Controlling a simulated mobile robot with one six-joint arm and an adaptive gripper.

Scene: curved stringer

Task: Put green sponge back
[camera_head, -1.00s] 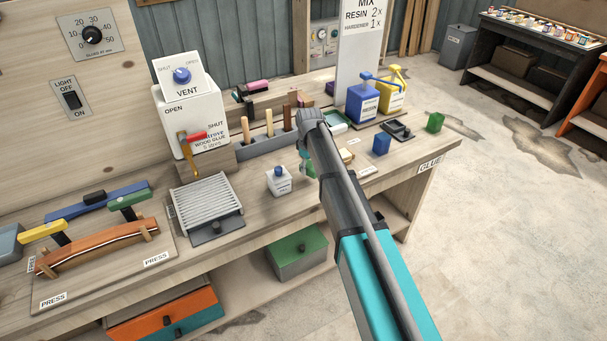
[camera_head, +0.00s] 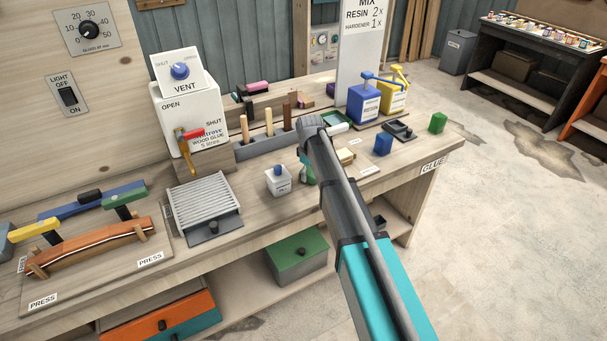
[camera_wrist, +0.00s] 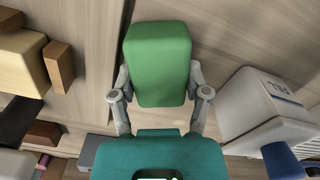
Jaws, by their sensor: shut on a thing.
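The green sponge (camera_wrist: 158,62) is a rounded green block, held between the two grey fingers of my gripper (camera_wrist: 160,82) in the wrist view. My gripper is shut on it, with a finger against each side. In the head view the sponge shows only as a small green patch (camera_head: 306,174) beside my arm, just right of a white pot with a blue knob (camera_head: 278,182). My arm hides part of the gripper there. Whether the sponge touches the bench top cannot be told.
A separate green block (camera_head: 437,122) and a blue block (camera_head: 382,145) stand on the bench's right side. Dark trays (camera_head: 399,132) and blue and yellow pump bottles (camera_head: 364,103) are behind. A slatted grey unit (camera_head: 205,208) stands left of the pot. Wooden blocks (camera_wrist: 20,62) lie left in the wrist view.

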